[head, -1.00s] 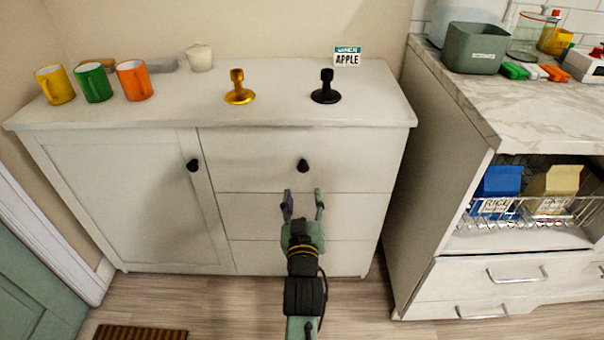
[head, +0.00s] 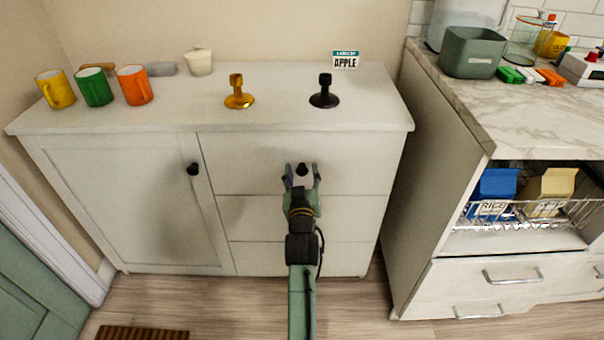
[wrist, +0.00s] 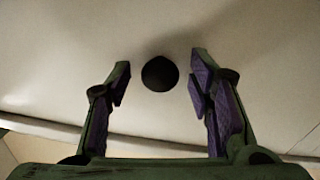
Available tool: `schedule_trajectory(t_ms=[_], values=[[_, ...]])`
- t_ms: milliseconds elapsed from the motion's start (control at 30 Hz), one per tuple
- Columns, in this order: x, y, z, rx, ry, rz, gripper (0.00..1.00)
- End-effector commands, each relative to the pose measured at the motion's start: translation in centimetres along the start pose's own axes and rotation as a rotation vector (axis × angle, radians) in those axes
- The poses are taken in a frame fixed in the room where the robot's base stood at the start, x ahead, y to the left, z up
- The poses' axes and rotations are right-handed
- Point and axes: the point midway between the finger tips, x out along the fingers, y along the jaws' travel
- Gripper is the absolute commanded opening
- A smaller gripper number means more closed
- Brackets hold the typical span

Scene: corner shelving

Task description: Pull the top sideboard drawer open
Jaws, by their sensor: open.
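The white sideboard's top drawer (head: 250,157) is shut, its front flush with the cabinet. Its round black knob (head: 302,169) sits on the drawer front. My gripper (head: 302,172) is open at the knob, one finger on each side of it. In the wrist view the knob (wrist: 160,74) lies between and slightly beyond the two fingertips (wrist: 158,72), with a gap on both sides. The fingers do not appear to touch it. Whether the tips reach past the knob in depth is hard to tell.
A left door with a black knob (head: 193,169) is shut. Yellow, green and orange mugs (head: 134,86), a gold stand (head: 238,96), a black stand (head: 324,95) and an APPLE sign (head: 345,60) stand on top. A marble-topped counter (head: 530,115) stands at right.

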Motion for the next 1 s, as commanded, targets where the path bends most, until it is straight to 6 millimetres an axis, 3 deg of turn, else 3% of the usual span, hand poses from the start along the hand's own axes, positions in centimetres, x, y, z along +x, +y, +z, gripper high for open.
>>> schedule_trajectory(t_ms=[733, 1000], values=[[-0.04, -0.01, -0.02, 0.0, 0.0, 0.0, 0.01], [-0.05, -0.01, -0.02, 0.0, 0.0, 0.0, 0.0]])
